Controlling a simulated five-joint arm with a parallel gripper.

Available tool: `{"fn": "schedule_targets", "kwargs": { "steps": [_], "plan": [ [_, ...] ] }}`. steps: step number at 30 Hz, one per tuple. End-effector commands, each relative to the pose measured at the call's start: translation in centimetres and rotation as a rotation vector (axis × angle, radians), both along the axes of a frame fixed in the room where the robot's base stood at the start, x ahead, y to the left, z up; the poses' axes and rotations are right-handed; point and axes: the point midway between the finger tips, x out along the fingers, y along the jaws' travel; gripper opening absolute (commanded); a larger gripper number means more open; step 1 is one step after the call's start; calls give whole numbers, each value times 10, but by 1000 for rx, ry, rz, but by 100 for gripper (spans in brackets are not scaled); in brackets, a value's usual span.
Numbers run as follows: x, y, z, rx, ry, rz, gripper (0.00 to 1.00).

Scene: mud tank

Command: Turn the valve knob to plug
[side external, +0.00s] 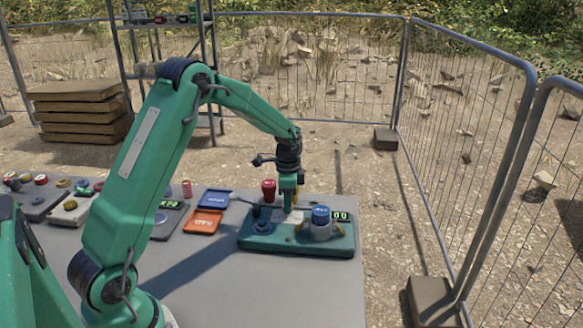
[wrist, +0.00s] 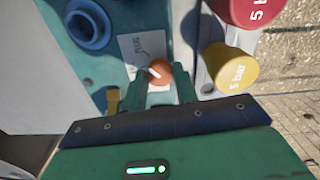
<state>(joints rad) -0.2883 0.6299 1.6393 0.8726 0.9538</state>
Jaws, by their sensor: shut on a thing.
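The valve knob (wrist: 172,72) is small and orange-brown with a white pointer line, which aims up and left in the wrist view. Behind it is a white label plate (wrist: 138,46) with a curved line and small print I cannot read reliably. My gripper (wrist: 152,92) has its two green fingers on either side of the knob, shut on it. In the side view my gripper (side external: 290,204) points down onto the green valve panel (side external: 300,246), and the knob itself is hidden there.
A red cap (side external: 268,188) and a blue cap (side external: 320,214) stand close around my gripper. The wrist view shows a yellow cap (wrist: 230,70) and a blue ring (wrist: 88,25) near the knob. Blue (side external: 215,199) and orange (side external: 203,222) trays lie left of the panel.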

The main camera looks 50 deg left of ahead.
Motion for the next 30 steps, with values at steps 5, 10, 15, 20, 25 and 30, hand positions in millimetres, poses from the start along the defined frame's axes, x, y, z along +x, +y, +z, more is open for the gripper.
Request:
{"fn": "schedule_targets", "kwargs": {
  "steps": [5,10,15,20,25,30],
  "plan": [
    [0,0,2,1,-2,-63,6],
    [0,0,2,1,-2,-86,6],
    [0,0,2,1,-2,-88,6],
    [1,0,2,1,-2,-87,6],
    [0,0,2,0,-1,-87,51],
    [0,0,1,1,-1,-86,51]
  ]
}}
